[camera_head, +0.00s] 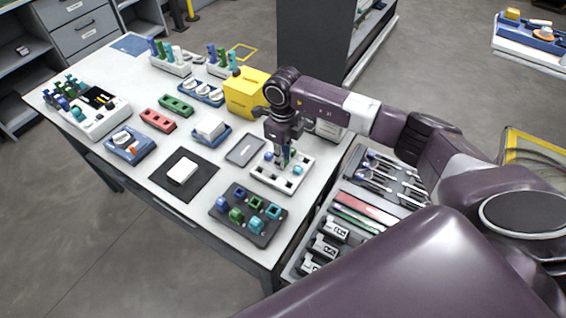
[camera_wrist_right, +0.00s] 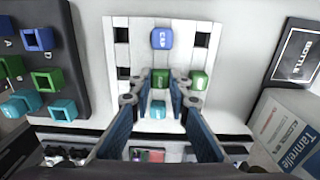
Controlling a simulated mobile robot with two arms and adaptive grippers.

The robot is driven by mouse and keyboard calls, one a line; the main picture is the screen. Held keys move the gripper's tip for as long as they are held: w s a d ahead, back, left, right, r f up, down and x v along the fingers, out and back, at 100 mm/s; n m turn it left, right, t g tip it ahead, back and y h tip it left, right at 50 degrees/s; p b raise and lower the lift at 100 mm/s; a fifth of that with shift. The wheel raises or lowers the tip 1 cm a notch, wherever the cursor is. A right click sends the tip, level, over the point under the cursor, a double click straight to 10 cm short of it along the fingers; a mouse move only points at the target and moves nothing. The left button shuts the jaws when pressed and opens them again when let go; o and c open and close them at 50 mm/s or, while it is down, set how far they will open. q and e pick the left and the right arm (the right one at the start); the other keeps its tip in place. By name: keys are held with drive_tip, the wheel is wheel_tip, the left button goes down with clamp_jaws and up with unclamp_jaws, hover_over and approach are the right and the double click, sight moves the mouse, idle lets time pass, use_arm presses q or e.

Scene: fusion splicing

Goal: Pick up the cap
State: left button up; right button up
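A white cap tray (camera_head: 264,178) with square holes lies near the right edge of the table. In the right wrist view, the tray (camera_wrist_right: 119,24) holds a blue cap (camera_wrist_right: 161,38), a teal cap (camera_wrist_right: 157,111) and two green caps. My right gripper (camera_wrist_right: 161,76) points down over the tray, its two fingers on either side of the middle green cap (camera_wrist_right: 159,79). I cannot tell whether the pads touch it. The other green cap (camera_wrist_right: 198,79) is just outside the right finger. In the head view my right gripper (camera_head: 284,158) partly hides the tray. My left gripper is out of view.
A dark rack with coloured square sockets (camera_head: 249,212) stands in front of the tray. A grey tray (camera_head: 245,150) lies to its left and a yellow box (camera_head: 247,93) behind. A white carton (camera_wrist_right: 288,130) stands close by in the wrist view.

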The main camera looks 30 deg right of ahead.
drive_tip(key=shift+r, duration=0.2)
drive_tip(key=shift+r, duration=0.25)
wheel_tip(320, 180, up, 19)
drive_tip(key=b, duration=0.3)
drive_tip(key=shift+b, duration=0.35)
drive_tip(key=shift+o, duration=0.2)
drive_tip(key=shift+r, duration=0.1)
clamp_jaws()
